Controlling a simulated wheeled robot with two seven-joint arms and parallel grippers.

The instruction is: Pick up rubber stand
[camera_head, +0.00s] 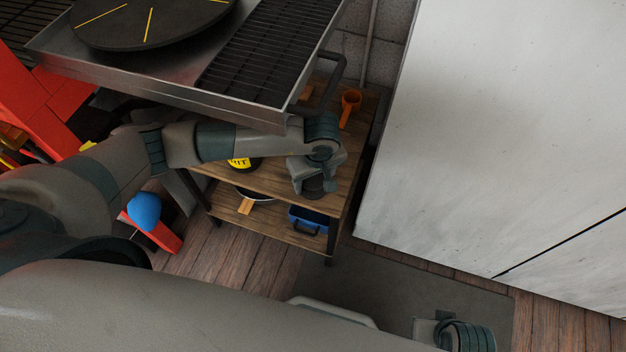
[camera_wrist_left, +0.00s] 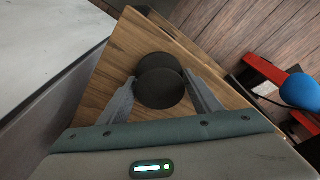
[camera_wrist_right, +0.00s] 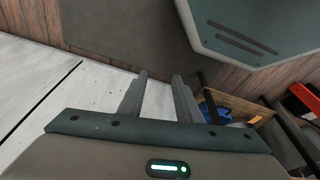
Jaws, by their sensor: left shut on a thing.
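The rubber stand (camera_wrist_left: 160,88) is a dark, round piece in the left wrist view. It sits between the two fingers of my left gripper (camera_wrist_left: 160,78), which is shut on it. A second dark round shape shows just behind it; I cannot tell whether it is part of the same stand. In the head view my left gripper (camera_head: 314,185) is over the wooden shelf's top, with the dark stand (camera_head: 313,188) at its fingers, partly hidden. My right gripper (camera_wrist_right: 159,78) is open and empty, over the floor away from the shelf.
The wooden shelf (camera_head: 270,190) has a lower board with a blue box (camera_head: 308,220). A white cabinet (camera_head: 490,130) stands at right. A blue ball-shaped thing (camera_head: 144,210) is at left.

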